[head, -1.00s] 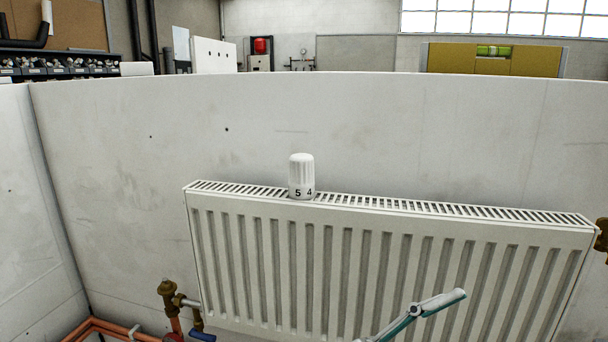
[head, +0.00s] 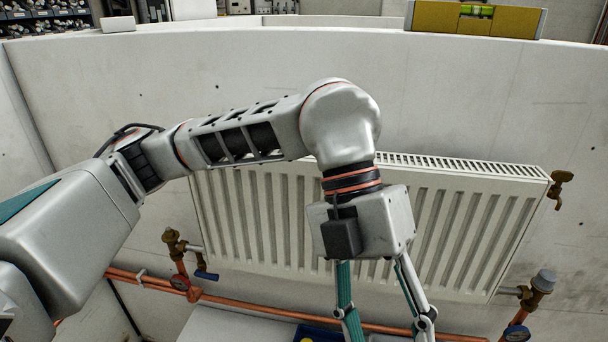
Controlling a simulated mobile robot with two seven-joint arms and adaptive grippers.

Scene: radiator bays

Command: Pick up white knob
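The white knob is not visible now. A second ago it stood upright on the radiator's top grille, and my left arm now covers that stretch. The white radiator (head: 460,215) hangs in front of the pale wall. My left gripper (head: 389,334) points down in front of the radiator. Its two fingers are spread apart with nothing visible between them, and their tips are cut off by the bottom edge. My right gripper is not in view.
Brass valves flank the radiator, at lower left (head: 172,243) and lower right (head: 540,284). Copper pipes (head: 255,305) run below it. A blue container (head: 308,331) with something yellow shows at the bottom edge. A yellow spirit level (head: 475,18) lies on the wall's top.

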